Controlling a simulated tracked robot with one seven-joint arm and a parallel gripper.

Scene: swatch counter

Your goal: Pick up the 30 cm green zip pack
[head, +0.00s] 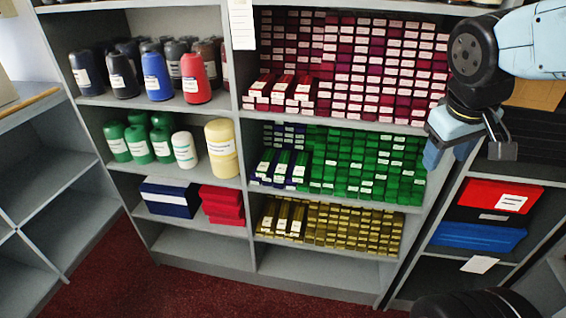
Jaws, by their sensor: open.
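Green zip packs (365,160) with small white labels stand in tightly stacked rows on the middle shelf of the grey unit. A few longer green packs (283,165) lie at the left front of that row, beside dark blue ones. The labels are too small to read, so I cannot tell which pack is the 30 cm one. My gripper (468,155) is open and empty at the upper right. It hangs in front of the unit's right side, to the right of the green packs and apart from them.
Dark red and pink packs (350,65) fill the shelf above; gold packs (335,222) fill the one below. Red and blue folders (478,236) sit at right. The bottom shelves (320,272) are empty.

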